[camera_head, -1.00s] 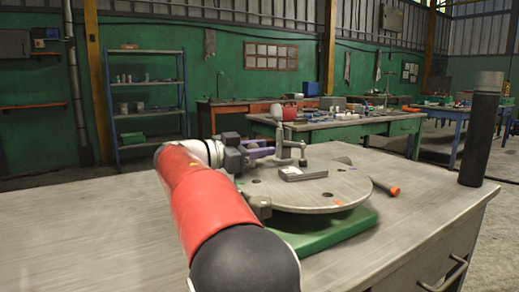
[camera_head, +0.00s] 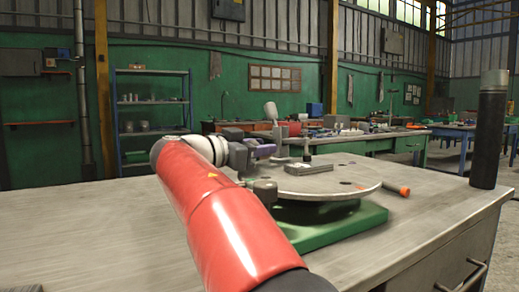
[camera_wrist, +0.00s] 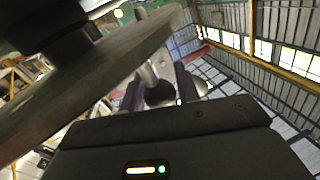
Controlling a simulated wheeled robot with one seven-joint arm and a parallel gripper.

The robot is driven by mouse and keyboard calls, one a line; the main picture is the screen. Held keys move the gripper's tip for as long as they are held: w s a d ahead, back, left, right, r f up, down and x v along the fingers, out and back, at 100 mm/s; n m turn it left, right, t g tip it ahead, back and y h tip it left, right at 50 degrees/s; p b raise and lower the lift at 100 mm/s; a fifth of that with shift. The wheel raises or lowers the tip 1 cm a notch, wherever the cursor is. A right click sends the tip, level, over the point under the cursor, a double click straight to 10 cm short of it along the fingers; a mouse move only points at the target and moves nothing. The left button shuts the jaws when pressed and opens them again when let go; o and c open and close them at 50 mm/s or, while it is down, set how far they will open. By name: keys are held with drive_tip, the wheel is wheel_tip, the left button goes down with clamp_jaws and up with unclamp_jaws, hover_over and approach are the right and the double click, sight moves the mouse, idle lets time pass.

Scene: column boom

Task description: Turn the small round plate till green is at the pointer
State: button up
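The round grey plate (camera_head: 318,187) lies on a green base (camera_head: 335,226) on the workbench. A small reddish mark shows near its front rim; I see no green mark on it. A short upright rod with a dark rounded end (camera_head: 307,155) stands over the plate's far side. My gripper (camera_head: 270,148), with purple fingers, is at the plate's far left, left of that rod. In the wrist view the fingers (camera_wrist: 160,91) stand apart with a dark ball (camera_wrist: 159,94) seen between them; contact is unclear. The plate (camera_wrist: 95,85) crosses that view on a slant. I cannot make out the pointer.
An orange-ended tool (camera_head: 402,190) sticks out at the plate's right. A dark cylinder (camera_head: 487,140) stands at the bench's right corner. The bench top (camera_head: 90,225) is bare at left. Other benches stand behind.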

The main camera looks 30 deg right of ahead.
drive_tip(key=o, duration=0.3)
drive_tip(key=shift+o, duration=0.2)
drive_tip(key=shift+a, duration=0.1)
drive_tip(key=v, duration=0.7)
drive_tip(key=shift+a+b, duration=0.3)
drive_tip(key=shift+b, duration=0.15)
